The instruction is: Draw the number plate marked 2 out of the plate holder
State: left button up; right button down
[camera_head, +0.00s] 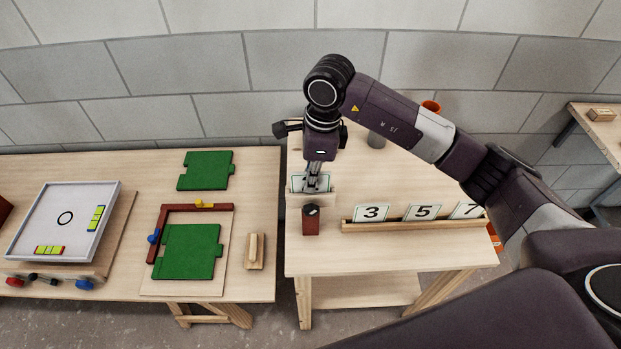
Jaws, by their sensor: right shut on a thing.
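My right gripper (316,182) points down over the left part of the right-hand table. My left gripper is not in view.
A long wooden rack (390,226) right of the holder bears plates 3 (372,213), 5 (422,212) and 7 (463,211). The table front is clear.

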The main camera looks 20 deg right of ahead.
jog(key=shift+r, duration=0.1)
dwell(0.4)
jog(key=shift+r+p, duration=1.3)
jog(key=shift+r, duration=1.9)
jog(key=shift+r+p, duration=0.45)
jog(key=shift+r, duration=1.05)
